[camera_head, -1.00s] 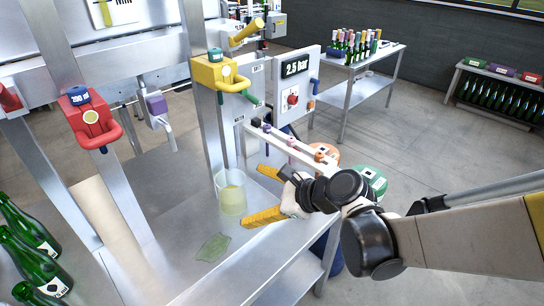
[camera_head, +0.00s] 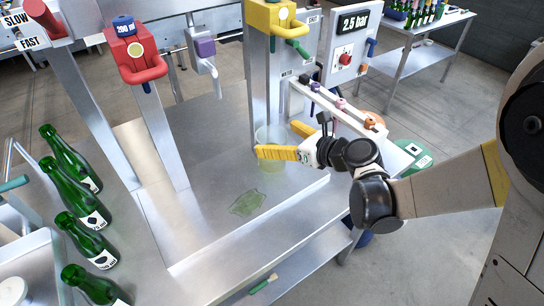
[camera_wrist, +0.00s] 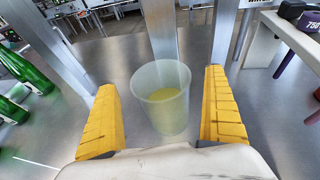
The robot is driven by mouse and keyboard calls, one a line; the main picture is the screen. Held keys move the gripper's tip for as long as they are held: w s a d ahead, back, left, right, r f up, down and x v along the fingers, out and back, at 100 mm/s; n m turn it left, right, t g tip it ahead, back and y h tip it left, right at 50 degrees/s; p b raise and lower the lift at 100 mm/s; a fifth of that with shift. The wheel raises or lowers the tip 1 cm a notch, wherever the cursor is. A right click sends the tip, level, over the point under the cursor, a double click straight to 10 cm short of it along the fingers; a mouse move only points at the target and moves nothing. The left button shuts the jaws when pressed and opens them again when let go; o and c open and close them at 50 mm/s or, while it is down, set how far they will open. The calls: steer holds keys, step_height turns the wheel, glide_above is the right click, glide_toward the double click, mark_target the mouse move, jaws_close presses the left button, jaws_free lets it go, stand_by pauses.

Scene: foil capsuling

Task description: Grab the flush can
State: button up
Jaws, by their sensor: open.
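The flush can, a translucent cup with yellowish liquid, stands upright on the steel bench (camera_head: 200,215). The can (camera_head: 268,166) is partly hidden behind a finger in the head view. In the wrist view the can (camera_wrist: 161,98) sits between my two yellow fingers, with a visible gap on each side. My gripper (camera_head: 276,139) is open around the can, and in the wrist view my gripper (camera_wrist: 160,82) points toward the metal post behind it.
A yellow station head on a post (camera_head: 259,90) rises just behind the can. A white rail with coloured knobs (camera_head: 338,106) is close to the right. Green bottles (camera_head: 83,236) stand at the left.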

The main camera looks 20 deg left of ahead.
steer(key=x, duration=0.2)
steer(key=shift+w+a+f, duration=0.1)
steer(key=shift+a, duration=0.15)
steer(key=shift+d, duration=0.1)
steer(key=c, duration=1.4)
